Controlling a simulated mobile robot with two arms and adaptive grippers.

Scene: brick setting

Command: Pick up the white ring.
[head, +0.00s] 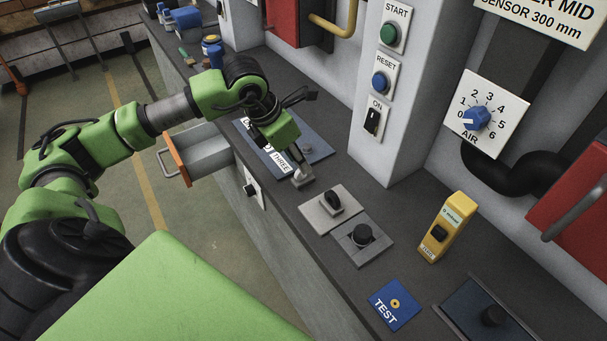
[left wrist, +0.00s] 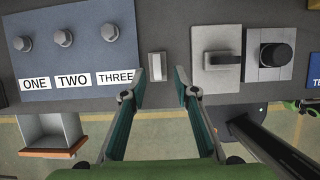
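I cannot make out a white ring in either view. My left gripper (head: 292,160) reaches down over the dark bench top, beside the blue board (head: 318,150) with the labels ONE, TWO and THREE. In the left wrist view its two fingers (left wrist: 160,84) are apart with nothing held between them. A small pale rocker switch (left wrist: 157,66) lies just beyond and between the fingertips; I cannot tell whether they touch it. My right gripper is in neither view.
An open drawer (head: 207,151) juts from the bench front. A lever switch plate (head: 318,214), a black knob plate (head: 375,252) and a yellow box (head: 447,228) stand along the bench. A pillar (head: 375,150) carries START and RESET buttons.

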